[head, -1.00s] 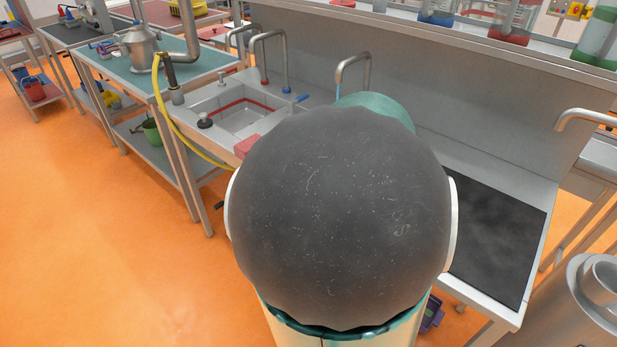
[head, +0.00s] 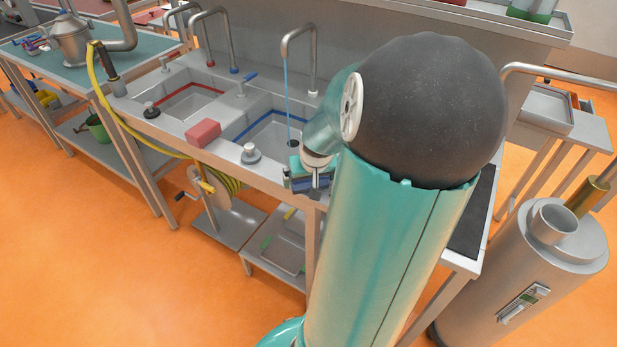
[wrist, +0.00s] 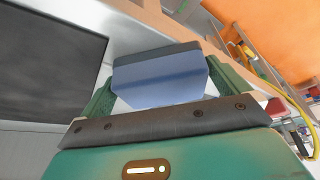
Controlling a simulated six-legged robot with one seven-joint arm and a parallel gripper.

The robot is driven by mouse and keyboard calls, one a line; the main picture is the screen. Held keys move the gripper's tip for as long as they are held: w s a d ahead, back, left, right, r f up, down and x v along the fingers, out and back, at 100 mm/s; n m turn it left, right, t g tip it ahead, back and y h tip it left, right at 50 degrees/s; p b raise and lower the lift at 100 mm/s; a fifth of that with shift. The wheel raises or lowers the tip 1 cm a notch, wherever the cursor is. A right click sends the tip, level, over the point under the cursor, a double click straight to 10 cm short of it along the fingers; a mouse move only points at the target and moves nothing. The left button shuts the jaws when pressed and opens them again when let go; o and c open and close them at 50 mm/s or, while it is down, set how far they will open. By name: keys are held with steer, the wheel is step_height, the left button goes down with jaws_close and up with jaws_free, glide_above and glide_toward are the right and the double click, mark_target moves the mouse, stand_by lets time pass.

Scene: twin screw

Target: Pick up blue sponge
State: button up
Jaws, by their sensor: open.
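The blue sponge (wrist: 160,78) lies at the edge of a pale worktop in the wrist view, with a darker blue layer along its far side. My gripper (wrist: 165,92) is open, with one green finger on each side of the sponge. The fingers look close to its sides; I cannot tell whether they touch. In the head view my gripper (head: 310,180) is low over the counter's front edge, right of the second sink basin. The sponge is hard to make out there.
A red sponge (head: 203,133) lies on the sink's front rim. Two basins with taps stand behind it, and water runs from one tap. A yellow hose (head: 110,110) hangs at the left. A large metal tank (head: 525,265) stands at the right. Orange floor is clear at the front left.

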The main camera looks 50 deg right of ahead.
steer(key=shift+c, duration=0.2)
steer(key=c, duration=0.7)
step_height(320, 180, up, 10)
stand_by(0.4)
